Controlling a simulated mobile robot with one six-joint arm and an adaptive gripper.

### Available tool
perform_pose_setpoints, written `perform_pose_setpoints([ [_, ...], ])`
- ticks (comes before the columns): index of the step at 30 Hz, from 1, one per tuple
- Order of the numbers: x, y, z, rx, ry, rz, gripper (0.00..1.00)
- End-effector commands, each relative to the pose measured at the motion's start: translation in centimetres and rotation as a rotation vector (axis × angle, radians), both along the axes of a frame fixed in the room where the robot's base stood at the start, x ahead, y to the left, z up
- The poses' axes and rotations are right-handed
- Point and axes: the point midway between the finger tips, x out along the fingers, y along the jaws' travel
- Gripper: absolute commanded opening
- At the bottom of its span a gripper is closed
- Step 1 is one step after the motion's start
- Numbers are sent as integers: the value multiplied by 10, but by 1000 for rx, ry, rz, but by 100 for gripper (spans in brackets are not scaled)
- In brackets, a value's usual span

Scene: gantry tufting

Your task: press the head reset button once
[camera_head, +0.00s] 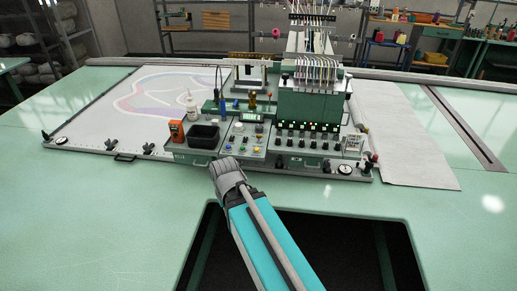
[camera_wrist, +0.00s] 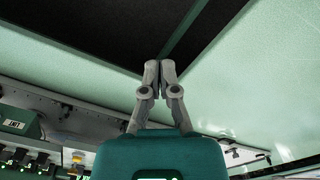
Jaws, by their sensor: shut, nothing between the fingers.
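A control panel (camera_head: 244,140) with a small lit display (camera_head: 251,117) and several coloured buttons and knobs sits at the front of the green tufting head (camera_head: 306,103). I cannot tell which small button is the head reset button. My gripper (camera_wrist: 159,66) is shut and empty in the wrist view, its fingertips together against a background of table and dark opening. It touches no button there. In the head view my arm reaches up to just in front of the panel's front edge, and the fingers cannot be made out.
A black bin (camera_head: 203,136), an orange device (camera_head: 177,131) and a white bottle (camera_head: 191,105) stand left of the panel. A row of black knobs (camera_head: 302,142) lies to its right. A dark opening (camera_head: 300,250) cuts the green table (camera_head: 90,220) in front.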

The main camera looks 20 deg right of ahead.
Motion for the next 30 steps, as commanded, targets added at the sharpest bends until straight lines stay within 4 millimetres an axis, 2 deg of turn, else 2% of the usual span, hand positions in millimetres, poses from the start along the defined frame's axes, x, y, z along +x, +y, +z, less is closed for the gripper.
perform_pose_setpoints([
  [5, 23, -9, 7, 25, -48, -42, 0],
  [7, 39, -8, 12, 44, -85, -71, 0],
  [11, 80, -29, 26, 91, -182, -160, 0],
  [17, 152, -82, 57, 179, -375, -344, 0],
  [21, 196, -128, 82, 235, -511, -476, 0],
  [24, 220, -160, 97, 268, -595, -558, 0],
  [30, 246, -204, 119, 310, -707, -670, 0],
])
